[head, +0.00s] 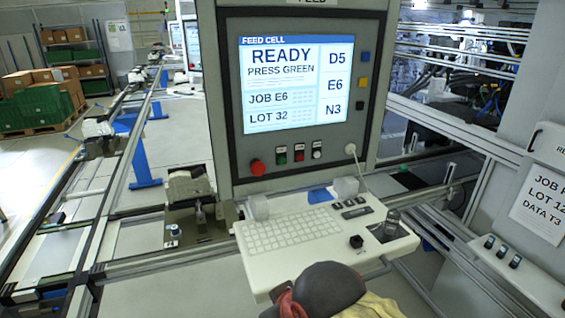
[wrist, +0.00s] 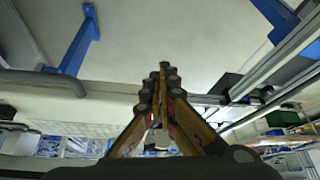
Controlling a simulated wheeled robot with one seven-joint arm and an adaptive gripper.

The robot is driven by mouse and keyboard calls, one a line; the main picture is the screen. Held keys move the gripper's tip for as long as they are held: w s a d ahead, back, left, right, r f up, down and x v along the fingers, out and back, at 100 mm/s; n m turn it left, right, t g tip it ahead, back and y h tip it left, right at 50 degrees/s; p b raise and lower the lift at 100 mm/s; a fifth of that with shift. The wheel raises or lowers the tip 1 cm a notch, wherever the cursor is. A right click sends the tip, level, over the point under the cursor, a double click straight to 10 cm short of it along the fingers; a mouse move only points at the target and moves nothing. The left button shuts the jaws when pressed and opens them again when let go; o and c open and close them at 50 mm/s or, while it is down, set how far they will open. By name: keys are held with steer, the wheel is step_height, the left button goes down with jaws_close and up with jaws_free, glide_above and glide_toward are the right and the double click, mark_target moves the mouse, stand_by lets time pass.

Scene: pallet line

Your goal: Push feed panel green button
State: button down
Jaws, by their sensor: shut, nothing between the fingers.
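The feed panel (head: 221,120) stands upright in the middle of the head view. Its lit screen (head: 294,85) reads "READY, PRESS GREEN". Below the screen is a row of small buttons. The green button (head: 282,158) is at the left of that row, right of the large red mushroom button (head: 257,168). My gripper (wrist: 164,72) is shut and empty in the wrist view, with its fingertips together. The wrist view does not show the green button.
A white keyboard shelf (head: 290,235) juts out below the panel, with a small black knob (head: 356,242) and a clear-topped fitting on it. A cable hangs from the panel's right side. Conveyor rails run at left; a metal frame stands at right.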

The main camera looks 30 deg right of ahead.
stand_by(0.7)
steer(key=d+r+m+g+p, duration=0.2)
steer(key=d+r+m+p, duration=0.2)
steer(key=d+p, duration=0.5)
steer(key=w+d+r+m+t+y+p, duration=0.2)
steer(key=w+d+r+m+t+p, duration=0.2)
steer(key=w, duration=0.5)
steer(key=w+d+r+m+t+y+p, duration=0.3)
steer(key=w+r+m+p, duration=0.4)
steer(key=p, duration=0.4)
steer(key=w+d+m+t, duration=0.1)
steer(key=w+d, duration=0.1)
steer(key=shift+d+r+y, duration=0.2)
steer(key=shift+d+y, duration=0.1)
steer(key=shift+d, duration=0.1)
